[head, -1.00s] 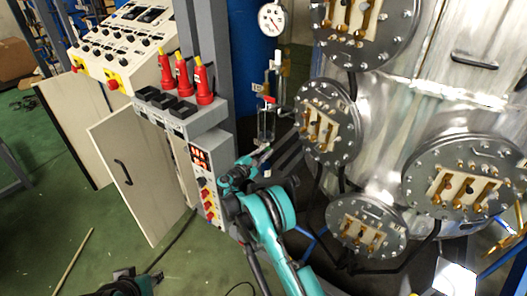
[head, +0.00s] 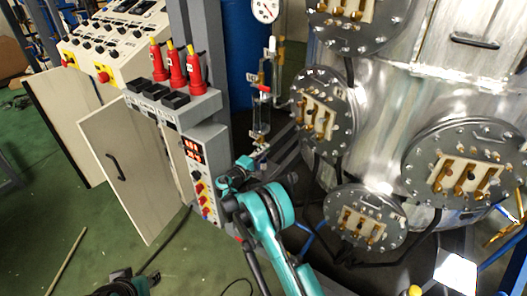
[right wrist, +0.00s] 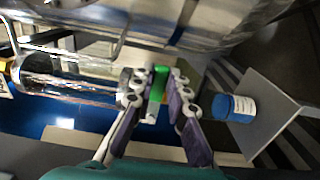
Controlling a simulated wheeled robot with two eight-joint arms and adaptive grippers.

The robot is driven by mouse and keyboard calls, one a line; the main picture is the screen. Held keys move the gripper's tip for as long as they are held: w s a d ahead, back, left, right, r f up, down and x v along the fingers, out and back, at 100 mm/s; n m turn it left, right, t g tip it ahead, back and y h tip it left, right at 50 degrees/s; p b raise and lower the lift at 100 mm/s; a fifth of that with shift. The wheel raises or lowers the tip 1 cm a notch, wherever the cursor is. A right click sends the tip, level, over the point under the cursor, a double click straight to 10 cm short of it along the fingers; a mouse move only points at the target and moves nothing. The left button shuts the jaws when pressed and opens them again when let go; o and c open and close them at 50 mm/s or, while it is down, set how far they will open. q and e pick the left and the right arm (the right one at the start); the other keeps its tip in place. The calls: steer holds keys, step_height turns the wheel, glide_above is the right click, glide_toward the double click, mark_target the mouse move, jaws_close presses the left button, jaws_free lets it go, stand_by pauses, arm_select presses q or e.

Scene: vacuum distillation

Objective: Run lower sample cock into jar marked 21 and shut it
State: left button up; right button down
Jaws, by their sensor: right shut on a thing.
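My right gripper (right wrist: 158,92) is shut on the green handle (right wrist: 159,80) of a small cock, at the outlet end of a clear glass vessel (right wrist: 70,82). In the head view that gripper (head: 255,158) is small, just below the upright glass vessel (head: 261,118). A red-handled cock (head: 262,88) sits at the vessel's top. A jar with blue and a white label (right wrist: 232,107) is on a grey plate (right wrist: 268,118), right of the fingers and apart from them. Its label is too small to read. Part of my left arm shows at the bottom left of the head view; its jaws are unclear.
A large steel vessel (head: 385,105) with bolted round flanges stands on the right. A grey control column (head: 205,140) and an open cabinet door (head: 128,175) stand to the left of my right arm.

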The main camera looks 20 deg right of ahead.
steer(key=shift+f, duration=0.1)
stand_by(0.4)
steer(key=c, duration=1.5)
jaws_free()
steer(key=v, duration=1.2)
